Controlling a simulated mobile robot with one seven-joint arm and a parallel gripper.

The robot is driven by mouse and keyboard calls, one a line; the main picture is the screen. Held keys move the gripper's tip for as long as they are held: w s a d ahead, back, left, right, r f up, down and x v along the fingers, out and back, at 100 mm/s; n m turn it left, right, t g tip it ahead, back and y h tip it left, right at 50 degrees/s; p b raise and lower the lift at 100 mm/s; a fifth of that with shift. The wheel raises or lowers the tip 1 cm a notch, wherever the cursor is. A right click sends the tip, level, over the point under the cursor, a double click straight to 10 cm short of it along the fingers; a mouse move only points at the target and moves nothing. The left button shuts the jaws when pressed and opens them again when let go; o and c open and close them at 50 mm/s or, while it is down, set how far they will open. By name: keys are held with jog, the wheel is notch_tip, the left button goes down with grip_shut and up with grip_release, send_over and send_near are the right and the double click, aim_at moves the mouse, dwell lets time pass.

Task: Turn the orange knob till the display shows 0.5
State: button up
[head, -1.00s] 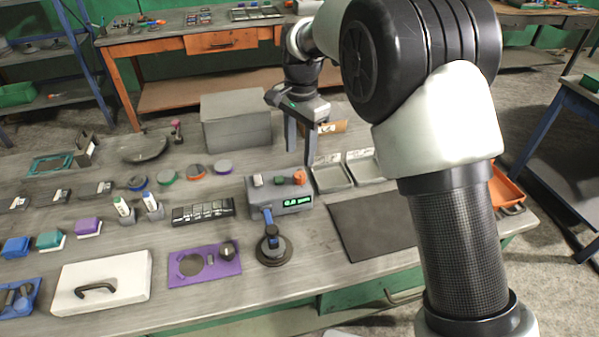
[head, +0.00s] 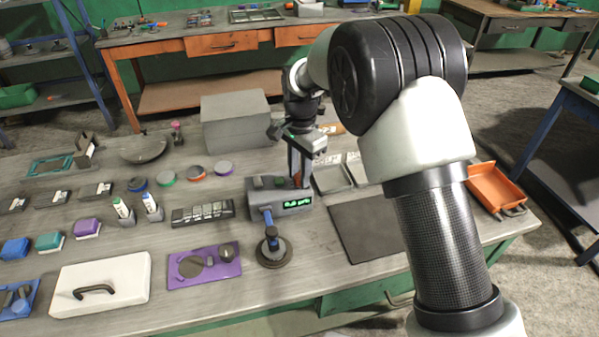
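The grey device box (head: 262,194) stands on the workbench. Its small green display (head: 297,203) is lit on the front; the digits are too small to read surely. The orange knob (head: 297,180) is on top at the box's right end, mostly hidden by the fingers. My gripper (head: 299,180) points down with its fingertips at the knob, one on either side. I cannot tell whether the fingers press on it or stand slightly apart from it.
A blue lever on a round black base (head: 272,250) stands in front of the box. A large grey block (head: 236,120) is behind it. Grey trays (head: 333,178) and a dark mat (head: 368,228) lie to the right. A black button strip (head: 203,213) is at left.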

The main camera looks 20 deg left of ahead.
jog(key=shift+c, duration=1.1)
jog(key=shift+n, duration=0.3)
jog(key=n, duration=0.3)
jog(key=shift+r+n+p, duration=0.1)
jog(key=shift+n+p, duration=0.2)
jog(key=shift+p, duration=0.1)
jog(key=n, duration=0.4)
jog(key=shift+d+n+p, duration=0.1)
jog(key=shift+n+p, duration=0.2)
jog(key=n, duration=0.4)
jog(key=shift+w, duration=0.1)
jog(key=shift+n+p, duration=0.55)
jog(key=shift+n, duration=1.85)
